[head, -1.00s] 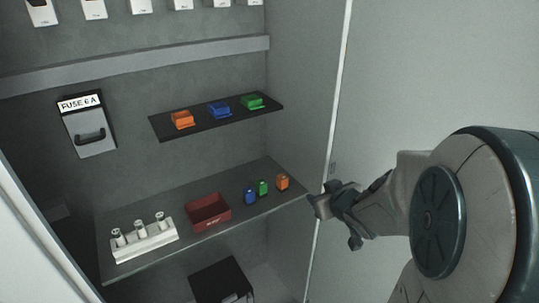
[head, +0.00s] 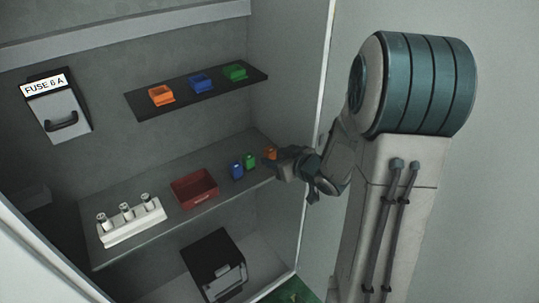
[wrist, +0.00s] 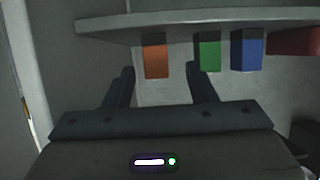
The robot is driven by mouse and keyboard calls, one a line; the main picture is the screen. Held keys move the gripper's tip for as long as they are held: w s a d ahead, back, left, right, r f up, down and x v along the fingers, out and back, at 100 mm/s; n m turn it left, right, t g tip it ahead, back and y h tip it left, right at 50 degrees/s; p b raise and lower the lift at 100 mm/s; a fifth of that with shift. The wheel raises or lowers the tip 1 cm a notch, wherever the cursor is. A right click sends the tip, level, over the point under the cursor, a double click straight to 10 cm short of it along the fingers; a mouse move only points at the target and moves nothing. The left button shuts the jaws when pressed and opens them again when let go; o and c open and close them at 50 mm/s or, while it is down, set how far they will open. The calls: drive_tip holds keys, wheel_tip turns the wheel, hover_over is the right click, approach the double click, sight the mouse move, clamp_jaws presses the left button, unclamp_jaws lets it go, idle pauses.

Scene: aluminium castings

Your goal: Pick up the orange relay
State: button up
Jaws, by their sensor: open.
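The orange relay (head: 271,154) stands at the right end of the lower shelf, partly hidden by my gripper in the head view. In the wrist view the orange relay (wrist: 156,57) is an upright block between and just beyond the fingertips, nearer the left finger. My gripper (wrist: 160,70) is open and empty. In the head view my gripper (head: 280,163) reaches in from the right at the shelf's end. Whether a finger touches the relay cannot be told.
A green relay (wrist: 209,52) and a blue relay (wrist: 247,50) stand beside the orange one; the green is close to the right finger. A red bin (head: 195,188) and a white fuse holder (head: 131,222) share the shelf (head: 160,240). An upper shelf (head: 143,112) holds coloured sockets.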

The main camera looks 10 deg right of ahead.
sight(266, 153)
drive_tip(key=shift+p+x, duration=0.3)
drive_tip(key=shift+x, duration=2.9)
drive_tip(key=shift+d+f, duration=0.1)
drive_tip(key=shift+d, duration=0.15)
drive_tip(key=c, duration=1.1)
